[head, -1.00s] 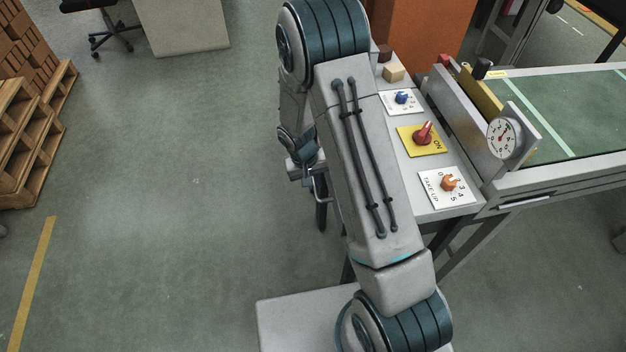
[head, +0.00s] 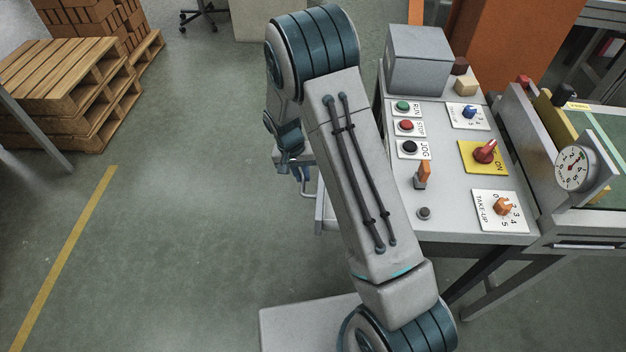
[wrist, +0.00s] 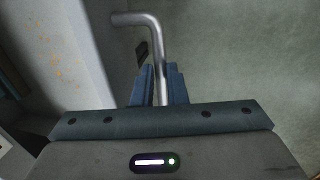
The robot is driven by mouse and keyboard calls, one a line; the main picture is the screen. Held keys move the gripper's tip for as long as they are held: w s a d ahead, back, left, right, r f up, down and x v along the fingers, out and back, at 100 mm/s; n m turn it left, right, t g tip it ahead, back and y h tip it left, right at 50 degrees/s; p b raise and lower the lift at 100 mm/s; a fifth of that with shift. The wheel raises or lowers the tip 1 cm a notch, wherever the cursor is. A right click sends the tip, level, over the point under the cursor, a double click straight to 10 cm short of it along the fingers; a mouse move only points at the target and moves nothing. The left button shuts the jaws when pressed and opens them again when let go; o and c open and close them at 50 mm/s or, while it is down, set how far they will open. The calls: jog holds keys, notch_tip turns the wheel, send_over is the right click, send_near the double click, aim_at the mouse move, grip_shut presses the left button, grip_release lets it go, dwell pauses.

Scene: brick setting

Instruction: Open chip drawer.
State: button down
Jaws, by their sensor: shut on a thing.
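The chip drawer (head: 323,212) shows in the head view as a grey box edge standing out from the left side of the control table, mostly hidden by my arm. Its bent metal handle (head: 308,190) sticks out to the left. In the wrist view, the drawer (wrist: 98,45) is at the left, a pale wall beside a light surface with orange specks. The handle (wrist: 150,30) runs down between the blue fingers of my gripper (wrist: 158,82), which is shut on it. In the head view my gripper (head: 300,170) is partly hidden beside my arm.
The control table (head: 455,225) carries buttons, knobs and a grey box (head: 420,60). A dial gauge (head: 574,168) stands on the machine at right. Wooden pallets (head: 75,75) with bricks are at the far left. The floor between them and my arm is clear.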

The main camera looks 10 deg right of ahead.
jog(key=w+a, duration=0.2)
jog(key=a, duration=0.6)
jog(key=shift+a+b, duration=0.35)
jog(key=shift+b, duration=0.1)
jog(key=c, duration=1.5)
grip_release()
jog(key=shift+o, duration=0.2)
jog(key=shift+d, duration=0.1)
jog(key=shift+r, duration=0.1)
notch_tip(320, 180, up, 13)
jog(key=a, duration=0.2)
jog(key=shift+w+a+r, duration=0.2)
jog(key=shift+w+a, duration=0.15)
